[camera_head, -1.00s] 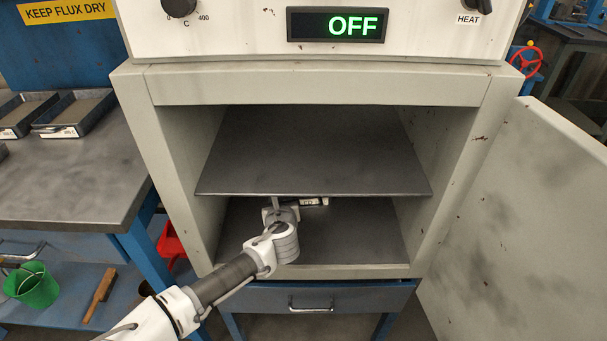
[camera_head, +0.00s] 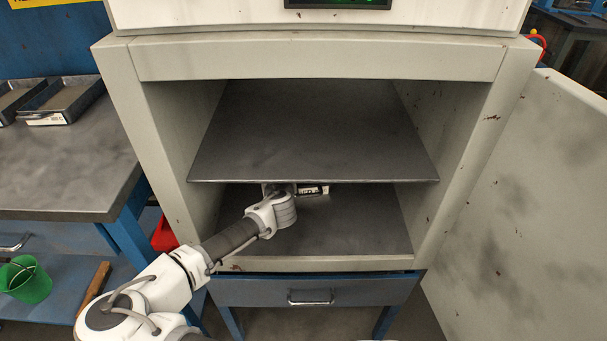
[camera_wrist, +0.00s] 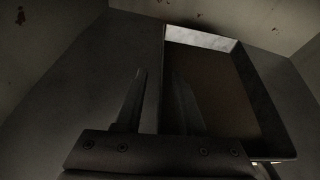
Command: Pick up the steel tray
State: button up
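The steel tray (camera_wrist: 218,78) lies on the oven's lower floor. It is a shallow rectangular tray with raised walls and a brown-grey inside, and it looks empty. In the wrist view the tray's left wall runs between the fingers, with the right finger over the tray's side and the left finger outside. I cannot tell whether either finger touches it. In the head view my fingertips are hidden by the shelf and wrist.
The upper shelf (camera_head: 310,140) is bare and close above my wrist. The oven door (camera_head: 530,210) stands open at right. A bench (camera_head: 65,165) with other trays (camera_head: 62,103) is at left. A drawer (camera_head: 310,291) is below the oven; a green bucket (camera_head: 25,279) stands lower left.

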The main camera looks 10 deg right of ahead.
jog(key=shift+c, duration=0.3)
grip_shut()
dwell(1.1)
